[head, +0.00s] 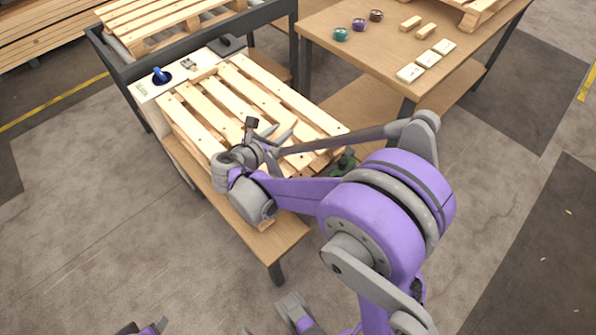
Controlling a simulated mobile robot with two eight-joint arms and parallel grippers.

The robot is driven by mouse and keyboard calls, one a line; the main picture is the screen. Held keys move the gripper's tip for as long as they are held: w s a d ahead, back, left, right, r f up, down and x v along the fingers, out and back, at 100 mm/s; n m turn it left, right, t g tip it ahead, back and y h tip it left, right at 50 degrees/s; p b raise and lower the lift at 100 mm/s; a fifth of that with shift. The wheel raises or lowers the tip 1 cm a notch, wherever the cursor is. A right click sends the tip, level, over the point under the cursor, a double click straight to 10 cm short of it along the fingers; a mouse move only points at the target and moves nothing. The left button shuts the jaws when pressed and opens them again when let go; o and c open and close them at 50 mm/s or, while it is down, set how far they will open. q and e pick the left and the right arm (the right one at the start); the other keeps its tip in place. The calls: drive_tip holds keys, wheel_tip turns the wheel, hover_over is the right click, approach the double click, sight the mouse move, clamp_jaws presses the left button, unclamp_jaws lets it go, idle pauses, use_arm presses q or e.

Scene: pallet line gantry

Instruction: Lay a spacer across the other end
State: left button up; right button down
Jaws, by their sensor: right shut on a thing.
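A slatted wooden pallet (228,99) lies on a wooden bench top beside a white panel. My purple and grey right arm covers the near right part of the pallet. Two small wooden blocks, one at the back (410,23) and one in front (426,31), lie on the table at the upper right; I cannot tell whether they are spacers.
A blue knob (160,75) stands on the white panel (178,70). Another pallet (150,22) is behind. The floor at left is clear.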

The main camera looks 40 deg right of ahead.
sight(297, 157)
use_arm(q)
wheel_tip(297, 157, down, 9)
drive_tip(key=b, duration=0.5)
drive_tip(key=shift+w+r+b, duration=0.15)
drive_tip(key=shift+w+b, duration=0.2)
drive_tip(key=shift+b, duration=0.05)
use_arm(e)
drive_tip(key=s+d+f+m+g, duration=0.1)
drive_tip(key=f, duration=0.2)
drive_tip(key=s+d+f+m+g, duration=0.1)
drive_tip(key=f, duration=0.2)
drive_tip(key=s+d+f+m+g+h, duration=0.1)
drive_tip(key=f+g, duration=0.1)
drive_tip(key=f, duration=0.2)
drive_tip(key=shift+s+f+m, duration=0.1)
drive_tip(key=shift+s+m, duration=0.15)
drive_tip(key=shift+m, duration=0.05)
drive_tip(key=shift+f, duration=0.1)
drive_tip(key=c, duration=0.5)
unclamp_jaws()
